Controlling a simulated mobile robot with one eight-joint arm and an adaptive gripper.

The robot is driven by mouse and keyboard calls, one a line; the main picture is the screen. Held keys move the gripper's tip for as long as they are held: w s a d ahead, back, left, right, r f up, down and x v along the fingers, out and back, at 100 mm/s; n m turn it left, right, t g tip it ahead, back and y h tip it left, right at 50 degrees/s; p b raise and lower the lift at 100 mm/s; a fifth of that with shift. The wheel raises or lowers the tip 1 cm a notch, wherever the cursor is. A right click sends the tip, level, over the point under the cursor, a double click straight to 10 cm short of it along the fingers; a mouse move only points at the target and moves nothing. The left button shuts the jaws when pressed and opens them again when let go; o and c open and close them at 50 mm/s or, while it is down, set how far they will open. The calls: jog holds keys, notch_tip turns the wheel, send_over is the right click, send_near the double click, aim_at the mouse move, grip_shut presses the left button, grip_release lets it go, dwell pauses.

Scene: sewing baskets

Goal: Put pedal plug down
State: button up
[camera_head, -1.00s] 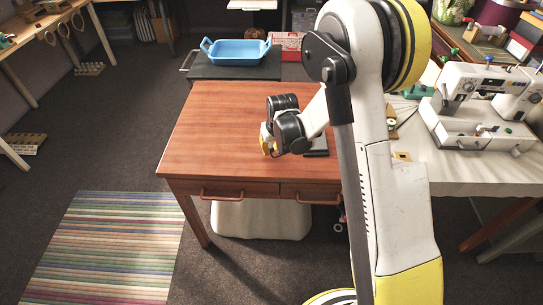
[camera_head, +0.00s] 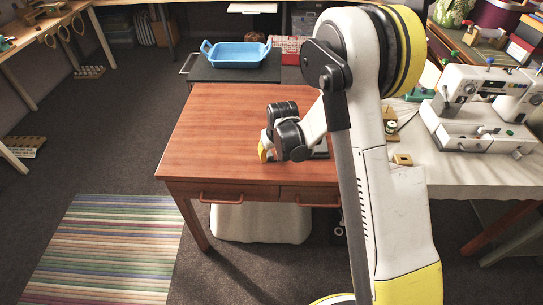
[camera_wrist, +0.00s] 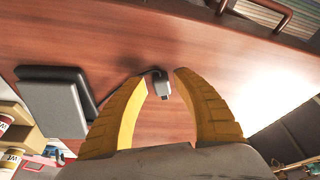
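The pedal plug (camera_wrist: 161,84) is a small grey block on a dark cord, against the wooden table top in the wrist view. My gripper is open; whether the plug rests fully on the wood is hard to tell. The dark grey foot pedal (camera_wrist: 52,103) lies on the table to the left, with the cord running from it. In the head view my gripper (camera_head: 265,150) is low over the table's front half; the plug is hidden there.
The wooden table (camera_head: 215,130) is clear on its left. A blue tray (camera_head: 236,55) stands on a dark cart behind it. A white sewing machine (camera_head: 480,105) stands on the right-hand table, with a small wooden block (camera_head: 402,159) at that table's near edge.

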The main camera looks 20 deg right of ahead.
jog(key=s+r+p, duration=0.1)
jog(key=s+r, duration=0.2)
jog(key=r, duration=0.4)
jog(key=s+r+t+p, duration=0.1)
jog(key=s+r, duration=0.2)
jog(key=r, duration=0.4)
jog(key=s+r+p, duration=0.2)
jog(key=s+r, duration=0.2)
jog(key=r, duration=0.3)
jog(key=s+r+t, duration=0.1)
jog(key=s+r, duration=0.2)
jog(key=s, duration=0.6)
jog(key=s+r+m+t, duration=0.1)
jog(key=s+r, duration=0.3)
jog(key=s, duration=0.5)
jog(key=shift+d+r, duration=0.15)
jog(key=shift+r, duration=0.15)
jog(key=shift+s, duration=0.1)
